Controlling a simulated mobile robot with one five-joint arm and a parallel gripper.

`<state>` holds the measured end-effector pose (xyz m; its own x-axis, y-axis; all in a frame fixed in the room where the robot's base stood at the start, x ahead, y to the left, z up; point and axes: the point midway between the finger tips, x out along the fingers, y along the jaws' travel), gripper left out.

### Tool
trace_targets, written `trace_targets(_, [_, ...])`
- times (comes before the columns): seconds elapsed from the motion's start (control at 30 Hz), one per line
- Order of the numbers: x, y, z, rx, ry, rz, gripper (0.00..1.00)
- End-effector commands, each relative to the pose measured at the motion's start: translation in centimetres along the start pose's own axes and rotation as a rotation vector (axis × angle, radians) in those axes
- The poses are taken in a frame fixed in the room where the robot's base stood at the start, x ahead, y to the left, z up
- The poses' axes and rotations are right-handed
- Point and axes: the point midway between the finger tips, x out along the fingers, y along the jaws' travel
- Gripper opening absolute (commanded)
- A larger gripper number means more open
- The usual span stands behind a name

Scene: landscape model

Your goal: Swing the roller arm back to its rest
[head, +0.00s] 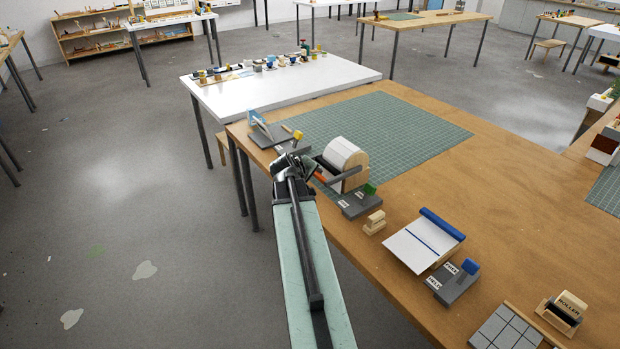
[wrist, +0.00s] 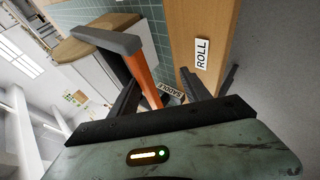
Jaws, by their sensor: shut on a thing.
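The roller stand (head: 345,158) has a white drum with wooden end discs and stands near the table's left front edge. Its roller arm is a grey bar (head: 346,174) with an orange handle (head: 319,178). In the wrist view the grey bar (wrist: 105,40) crosses in front of the wooden disc, and the orange handle (wrist: 142,72) runs down between my fingers. My gripper (head: 310,172) is at the handle, and it also shows in the wrist view (wrist: 158,82), shut on the handle. The handle's lower end is hidden. The arm's rest cannot be made out clearly.
A grey block with labels (head: 358,203) and a green knob stands right of the stand. A label reading ROLL (wrist: 202,53) shows in the wrist view. The green mat (head: 400,130) behind is clear.

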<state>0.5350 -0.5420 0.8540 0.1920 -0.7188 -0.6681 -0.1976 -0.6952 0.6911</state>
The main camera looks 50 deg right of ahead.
Motion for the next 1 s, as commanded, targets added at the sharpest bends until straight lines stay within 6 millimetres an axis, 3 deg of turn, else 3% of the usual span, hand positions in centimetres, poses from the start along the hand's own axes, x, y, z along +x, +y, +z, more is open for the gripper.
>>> trace_targets(0.47, [-0.6,-0.2,-0.5,-0.003,0.01,-0.006,0.38])
trace_targets(0.57, [-1.6,-0.1,-0.5,-0.003,0.01,-0.007,0.38])
trace_targets(0.83, [-7.0,0.2,-0.3,-0.004,0.009,-0.006,0.38])
trace_targets(1.0, [-8.3,0.1,-0.2,-0.003,0.006,-0.004,0.38])
